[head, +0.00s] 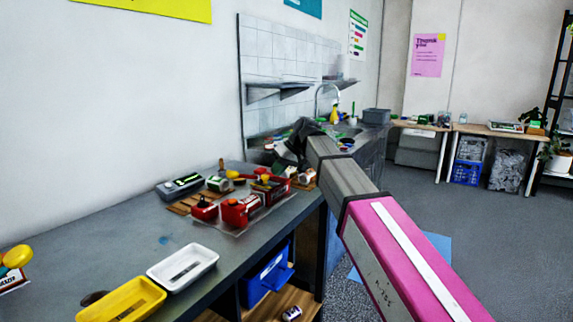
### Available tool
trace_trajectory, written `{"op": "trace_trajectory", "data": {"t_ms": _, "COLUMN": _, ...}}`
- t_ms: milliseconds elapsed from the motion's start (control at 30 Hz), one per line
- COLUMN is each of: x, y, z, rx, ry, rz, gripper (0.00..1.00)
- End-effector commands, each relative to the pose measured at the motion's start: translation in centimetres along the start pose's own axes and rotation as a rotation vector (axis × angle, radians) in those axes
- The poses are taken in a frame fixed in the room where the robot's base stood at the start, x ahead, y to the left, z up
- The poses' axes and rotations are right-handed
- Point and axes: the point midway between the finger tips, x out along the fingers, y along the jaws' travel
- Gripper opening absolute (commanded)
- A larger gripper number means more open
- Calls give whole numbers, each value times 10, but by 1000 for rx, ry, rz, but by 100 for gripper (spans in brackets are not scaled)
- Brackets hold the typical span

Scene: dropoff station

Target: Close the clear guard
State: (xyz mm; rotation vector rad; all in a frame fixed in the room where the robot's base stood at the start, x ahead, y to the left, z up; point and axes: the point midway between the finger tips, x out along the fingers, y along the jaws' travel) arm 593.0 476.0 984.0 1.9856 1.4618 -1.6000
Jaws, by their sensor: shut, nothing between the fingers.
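My arm reaches from the lower right toward the far end of the dark workbench (115,262). My gripper (281,160) is a dark shape at the arm's end, above the bench's far right corner. It is small and partly hidden by the arm, and it is shut with nothing visible in it. Red devices (240,211) with black and yellow parts stand on the bench, below and left of the gripper. A pale, see-through edge shows around their base. I cannot make out the clear guard or whether it is open or closed.
A grey device (180,186) lies behind the red ones. A white tray (183,267) and a yellow tray (121,300) stand at the front of the bench. A blue bin (269,279) is below. A sink counter (372,133) stands beyond. Floor at right is open.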

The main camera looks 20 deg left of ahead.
Motion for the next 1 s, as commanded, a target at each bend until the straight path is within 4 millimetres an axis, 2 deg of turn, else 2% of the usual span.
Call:
{"op": "trace_trajectory", "data": {"t_ms": 133, "x": 6, "y": -8, "z": 1, "rx": 1, "ry": 0, "rz": 1, "gripper": 0}}
{"op": "trace_trajectory", "data": {"t_ms": 600, "x": 8, "y": -15, "z": 4, "rx": 0, "ry": 0, "rz": 0, "gripper": 0}}
{"op": "trace_trajectory", "data": {"t_ms": 667, "x": 10, "y": -23, "z": 8, "rx": -2, "ry": -1, "rz": 0, "gripper": 0}}
{"op": "trace_trajectory", "data": {"t_ms": 1000, "x": 29, "y": -98, "z": 44, "rx": -1, "ry": 0, "rz": -1, "gripper": 0}}
